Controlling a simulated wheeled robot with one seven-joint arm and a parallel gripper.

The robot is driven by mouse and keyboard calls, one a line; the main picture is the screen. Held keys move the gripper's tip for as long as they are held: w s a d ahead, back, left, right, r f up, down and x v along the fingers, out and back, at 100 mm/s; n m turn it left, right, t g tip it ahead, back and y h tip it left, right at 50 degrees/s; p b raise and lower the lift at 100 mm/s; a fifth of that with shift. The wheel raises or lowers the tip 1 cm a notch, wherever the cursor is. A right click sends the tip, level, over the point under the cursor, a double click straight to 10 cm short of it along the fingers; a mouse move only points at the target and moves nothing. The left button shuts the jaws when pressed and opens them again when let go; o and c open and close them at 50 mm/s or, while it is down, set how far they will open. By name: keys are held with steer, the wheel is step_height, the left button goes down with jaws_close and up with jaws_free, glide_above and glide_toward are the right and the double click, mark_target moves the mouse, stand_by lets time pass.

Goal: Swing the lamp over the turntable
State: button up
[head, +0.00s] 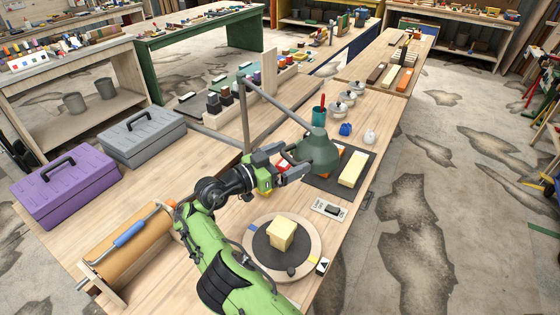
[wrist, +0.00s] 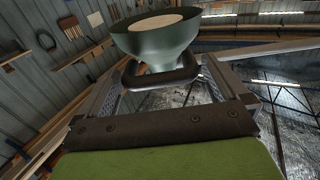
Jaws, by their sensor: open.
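The lamp has a green shade (head: 318,154) on a grey jointed arm (head: 280,106) that rises from an upright post on the bench. The turntable (head: 256,268) is a round pale board with a dark centre, at the front of the bench. A pale yellow block (head: 281,234) sits on it. The shade hangs behind the turntable, not above it. My gripper (head: 293,163) is open, close to the left of the shade. In the wrist view, the shade (wrist: 153,40) is ahead, and its dark looped handle (wrist: 160,78) appears between my open fingers (wrist: 168,65); contact is unclear.
A dark mat (head: 330,182) with a pale yellow bar (head: 353,168) lies behind the turntable, near a switch plate (head: 329,210). Purple (head: 65,183) and grey (head: 142,137) toolboxes and a brown roll (head: 130,253) are at left. Lidded pots (head: 338,110) stand behind the shade.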

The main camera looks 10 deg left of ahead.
steer(key=v, duration=1.5)
steer(key=shift+s+a, duration=0.25)
steer(key=shift+a, duration=0.05)
